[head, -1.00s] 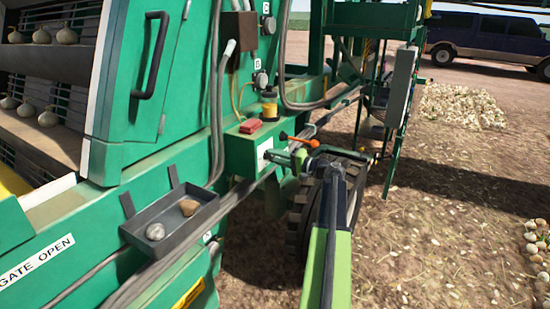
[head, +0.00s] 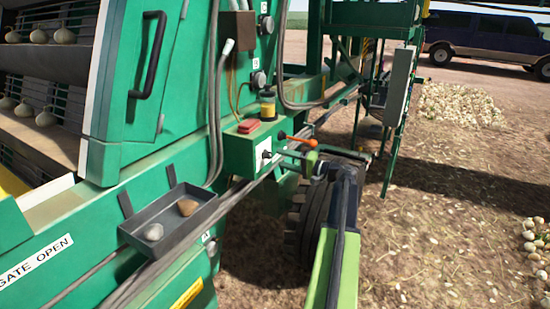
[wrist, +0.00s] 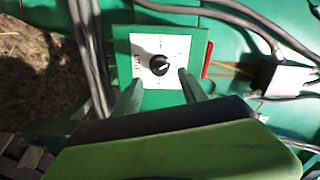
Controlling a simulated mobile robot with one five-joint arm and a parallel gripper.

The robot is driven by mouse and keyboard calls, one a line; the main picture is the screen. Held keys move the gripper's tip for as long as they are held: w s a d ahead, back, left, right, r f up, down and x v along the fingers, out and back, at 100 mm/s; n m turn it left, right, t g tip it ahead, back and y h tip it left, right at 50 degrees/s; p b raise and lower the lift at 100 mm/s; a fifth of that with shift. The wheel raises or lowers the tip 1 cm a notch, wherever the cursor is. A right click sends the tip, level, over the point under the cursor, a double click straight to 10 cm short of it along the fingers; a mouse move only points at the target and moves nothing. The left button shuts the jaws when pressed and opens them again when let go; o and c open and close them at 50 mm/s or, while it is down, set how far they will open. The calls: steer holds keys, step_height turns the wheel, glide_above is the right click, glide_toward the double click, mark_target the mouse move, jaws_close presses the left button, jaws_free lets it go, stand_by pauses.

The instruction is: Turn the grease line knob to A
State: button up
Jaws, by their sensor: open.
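The grease line knob is a small black knob (head: 266,155) on a white dial plate, on the front of a green box on the machine's side. In the wrist view the knob (wrist: 159,66) sits at the middle of the white plate, its markings too small to read. A small pale mark shows on the knob, but I cannot tell which letter it points to. My gripper (head: 284,156) is just right of the plate in the head view. In the wrist view my gripper (wrist: 159,77) is open, its fingers apart on either side below the knob, holding nothing.
An orange-tipped lever (head: 300,140) sticks out just above my gripper. A red block (head: 249,126) and a yellow-and-black canister (head: 268,105) stand on the box. A dark tray (head: 165,222) with two stones hangs at the left. Hoses run along the machine.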

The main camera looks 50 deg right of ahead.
steer(key=v, duration=1.2)
steer(key=shift+s, duration=0.4)
steer(key=shift+d, duration=0.1)
steer(key=shift+f, duration=0.1)
